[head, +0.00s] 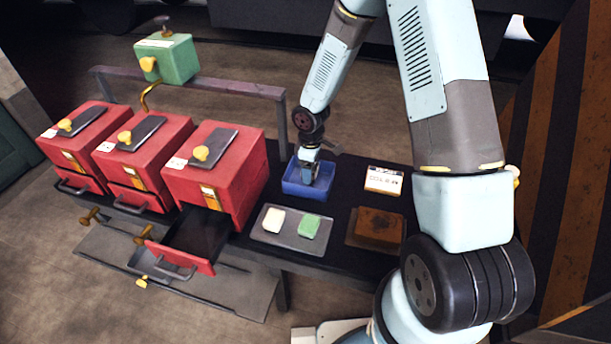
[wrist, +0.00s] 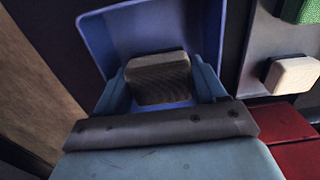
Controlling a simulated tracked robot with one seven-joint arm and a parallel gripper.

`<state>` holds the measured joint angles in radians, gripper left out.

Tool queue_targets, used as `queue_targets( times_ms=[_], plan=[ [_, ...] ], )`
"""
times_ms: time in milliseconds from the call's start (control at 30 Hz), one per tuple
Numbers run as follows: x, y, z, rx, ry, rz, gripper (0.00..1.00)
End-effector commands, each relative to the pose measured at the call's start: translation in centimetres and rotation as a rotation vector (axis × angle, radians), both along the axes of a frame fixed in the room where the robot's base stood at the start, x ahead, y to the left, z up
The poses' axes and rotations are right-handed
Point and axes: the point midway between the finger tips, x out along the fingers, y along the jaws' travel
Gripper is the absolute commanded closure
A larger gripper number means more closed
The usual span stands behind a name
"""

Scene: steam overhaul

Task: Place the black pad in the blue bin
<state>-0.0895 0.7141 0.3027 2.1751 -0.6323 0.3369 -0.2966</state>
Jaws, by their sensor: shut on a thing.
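The blue bin (head: 299,185) stands on the dark bench in the head view, between the red boxes and the white label card. In the wrist view the bin (wrist: 215,35) fills the upper middle. My gripper (head: 309,176) points down into the bin. In the wrist view its two fingers (wrist: 161,88) are shut on the black pad (wrist: 158,77), a dark block with rounded edges that looks grey-brown there. The pad is over or inside the bin; I cannot tell whether it touches the floor. In the head view the pad is hidden by the gripper and bin wall.
A grey tray (head: 285,241) holds a white pad (head: 273,221) and a green pad (head: 309,226). A brown block (head: 378,226) and a label card (head: 384,180) lie to the right. Three red boxes stand left; the rightmost has its drawer (head: 193,240) pulled open.

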Motion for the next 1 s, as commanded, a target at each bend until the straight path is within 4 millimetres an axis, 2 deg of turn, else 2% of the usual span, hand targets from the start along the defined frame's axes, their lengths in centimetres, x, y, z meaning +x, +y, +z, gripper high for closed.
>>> queue_targets(
  times_ms=[167,400,733,767,867,1000],
  plan=[
    [0.4,0.3,-0.8,-0.001,0.001,0.000,0.70],
    [0.4,0.4,-3.6,-0.001,0.003,0.002,0.70],
    [0.5,0.4,-3.9,0.000,0.000,0.001,0.70],
    [0.5,0.4,-3.9,0.000,0.000,0.000,0.28],
    [0.5,0.4,-3.9,0.000,0.000,0.001,0.19],
    [0.5,0.4,-3.9,0.000,0.000,0.001,0.19]
  ],
)
